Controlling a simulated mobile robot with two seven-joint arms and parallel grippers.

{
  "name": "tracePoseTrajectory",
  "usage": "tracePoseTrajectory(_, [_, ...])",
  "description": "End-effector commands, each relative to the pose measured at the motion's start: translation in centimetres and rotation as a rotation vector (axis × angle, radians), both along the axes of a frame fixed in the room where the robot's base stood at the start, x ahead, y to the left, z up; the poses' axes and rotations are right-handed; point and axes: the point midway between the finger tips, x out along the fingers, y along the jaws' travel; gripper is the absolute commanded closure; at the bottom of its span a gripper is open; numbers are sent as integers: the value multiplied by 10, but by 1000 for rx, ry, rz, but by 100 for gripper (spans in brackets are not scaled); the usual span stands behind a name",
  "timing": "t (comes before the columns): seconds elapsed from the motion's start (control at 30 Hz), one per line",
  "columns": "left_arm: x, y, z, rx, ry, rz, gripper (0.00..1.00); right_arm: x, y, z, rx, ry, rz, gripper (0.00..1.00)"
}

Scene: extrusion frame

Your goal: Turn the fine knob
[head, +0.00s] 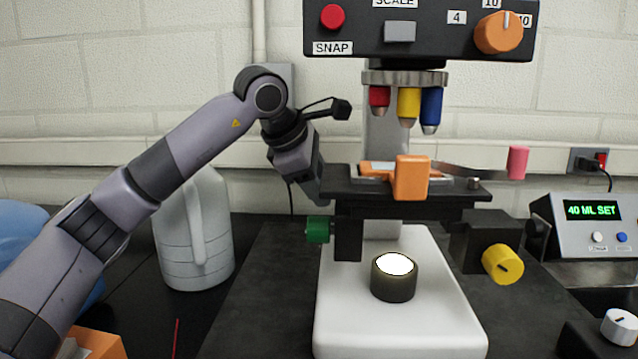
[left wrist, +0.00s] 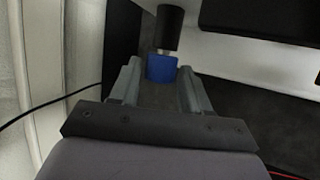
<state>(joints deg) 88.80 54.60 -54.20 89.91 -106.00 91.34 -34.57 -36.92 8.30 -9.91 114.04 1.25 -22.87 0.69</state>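In the left wrist view a blue knob (left wrist: 162,69) on a black cylinder (left wrist: 168,28) lies between or just beyond the fingertips of my left gripper (left wrist: 159,77). The fingers are open, with a gap on each side of the knob. In the head view my left gripper (head: 308,178) points down at the left rear of the microscope stage (head: 345,184), its tips hidden; the blue knob does not show there. The microscope also has a green knob (head: 318,229) at left and a yellow knob (head: 502,263) at right. No label names the fine knob. My right gripper is not in view.
A display box (head: 600,230) reading "40 ML SET" stands at right.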

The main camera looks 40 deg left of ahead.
Motion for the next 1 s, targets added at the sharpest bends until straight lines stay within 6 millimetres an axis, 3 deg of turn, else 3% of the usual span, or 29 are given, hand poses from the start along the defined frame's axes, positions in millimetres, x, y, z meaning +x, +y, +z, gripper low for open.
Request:
tracePoseTrajectory(0.37, [-1, 0, 3, -1, 0, 0, 39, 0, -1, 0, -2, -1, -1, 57])
tracePoseTrajectory(0.8, [-38, 6, 53, -1, -2, 1, 39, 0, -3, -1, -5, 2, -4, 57])
tracePoseTrajectory(1.0, [-42, 7, 58, -1, 1, 0, 39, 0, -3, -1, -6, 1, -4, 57])
